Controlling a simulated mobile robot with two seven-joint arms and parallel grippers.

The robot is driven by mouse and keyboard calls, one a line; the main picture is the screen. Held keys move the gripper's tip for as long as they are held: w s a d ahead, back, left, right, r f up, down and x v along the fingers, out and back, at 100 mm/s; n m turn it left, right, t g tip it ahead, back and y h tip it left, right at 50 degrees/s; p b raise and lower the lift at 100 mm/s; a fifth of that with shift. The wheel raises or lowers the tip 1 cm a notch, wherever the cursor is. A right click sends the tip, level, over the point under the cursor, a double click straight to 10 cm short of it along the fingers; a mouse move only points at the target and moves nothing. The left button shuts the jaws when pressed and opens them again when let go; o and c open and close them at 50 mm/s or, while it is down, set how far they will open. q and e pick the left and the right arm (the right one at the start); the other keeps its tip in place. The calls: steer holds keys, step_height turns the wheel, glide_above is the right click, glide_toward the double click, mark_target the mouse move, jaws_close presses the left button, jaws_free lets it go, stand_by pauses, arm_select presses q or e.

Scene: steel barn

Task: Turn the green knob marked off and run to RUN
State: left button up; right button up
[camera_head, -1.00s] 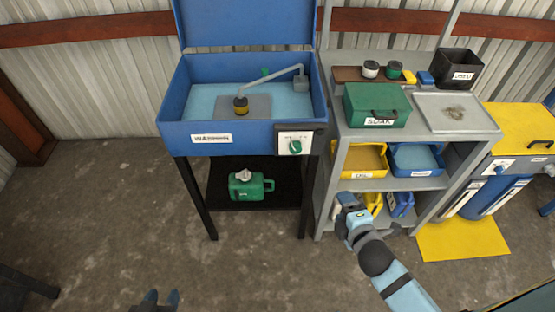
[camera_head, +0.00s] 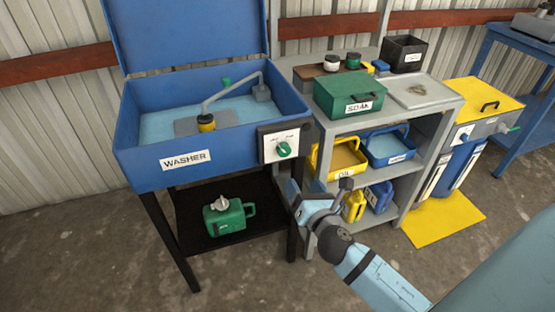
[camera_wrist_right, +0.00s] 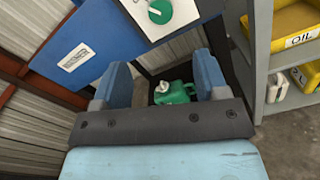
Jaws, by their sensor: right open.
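The green knob (camera_head: 284,149) sits on a white plate on the front right of the blue washer (camera_head: 185,160). Its plate carries small markings too small to read. In the right wrist view the knob (camera_wrist_right: 160,11) shows at the top, beyond my fingers. My right gripper (camera_head: 318,185) is open and empty, below and right of the knob, apart from it. Its two blue fingers (camera_wrist_right: 160,80) stand wide apart in the right wrist view. My left gripper is not in the current head view.
A green can (camera_head: 228,217) stands on the washer's black lower shelf. A grey shelf unit (camera_head: 425,150) stands right of the washer, with a green SOAK box (camera_head: 348,95), a yellow OIL bin (camera_head: 345,158) and a blue bin (camera_head: 388,147). A yellow-topped unit (camera_head: 487,100) stands farther right.

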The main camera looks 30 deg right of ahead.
mark_target(285, 153)
steer(key=x, duration=1.3)
steer(key=shift+w+b, duration=0.25)
steer(key=shift+b, duration=0.05)
steer(key=shift+c, duration=0.2)
steer(key=c, duration=0.9)
